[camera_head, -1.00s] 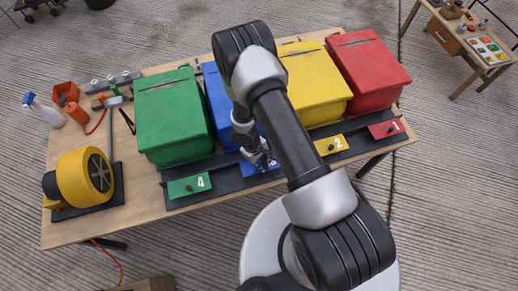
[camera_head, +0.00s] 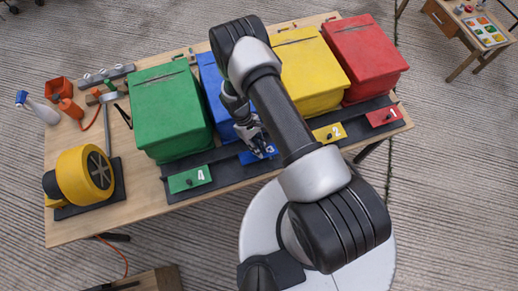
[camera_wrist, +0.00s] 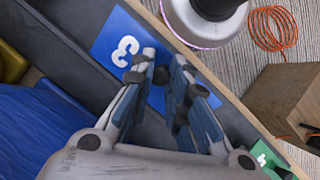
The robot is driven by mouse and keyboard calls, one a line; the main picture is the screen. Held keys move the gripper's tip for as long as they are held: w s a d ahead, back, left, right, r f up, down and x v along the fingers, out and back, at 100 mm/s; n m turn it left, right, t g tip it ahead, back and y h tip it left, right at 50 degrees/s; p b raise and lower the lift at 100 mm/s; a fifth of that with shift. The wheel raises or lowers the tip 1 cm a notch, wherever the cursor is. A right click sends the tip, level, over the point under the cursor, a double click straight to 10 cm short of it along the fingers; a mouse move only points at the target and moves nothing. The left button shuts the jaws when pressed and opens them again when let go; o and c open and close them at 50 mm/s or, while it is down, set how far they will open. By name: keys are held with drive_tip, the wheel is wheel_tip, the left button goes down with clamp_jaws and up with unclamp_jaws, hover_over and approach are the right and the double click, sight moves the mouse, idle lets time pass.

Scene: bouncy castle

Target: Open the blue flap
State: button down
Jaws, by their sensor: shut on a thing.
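The blue flap (camera_head: 250,157) is a small panel marked 3 on the dark strip in front of the blue box (camera_head: 212,88). It lies flat like its neighbours. In the wrist view the blue flap (camera_wrist: 108,35) shows its white 3 beside my fingers. My gripper (camera_head: 263,147) is down at the flap, partly behind my arm in the head view. In the wrist view my gripper (camera_wrist: 165,70) has its two fingers close together over the flap, shut on its small knob, which the fingers hide.
A green box (camera_head: 172,110) with flap 4 stands left; yellow (camera_head: 312,70) and red (camera_head: 365,58) boxes with flaps 2 and 1 stand right. A yellow blower (camera_head: 83,175) sits at the table's left end. My round base is close to the table's front edge.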

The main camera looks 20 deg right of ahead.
drive_tip(key=shift+w, duration=0.1)
idle(0.3)
drive_tip(key=c, duration=1.5)
unclamp_jaws()
drive_tip(key=v, duration=1.2)
drive_tip(key=shift+a, duration=0.1)
drive_tip(key=shift+r, duration=0.1)
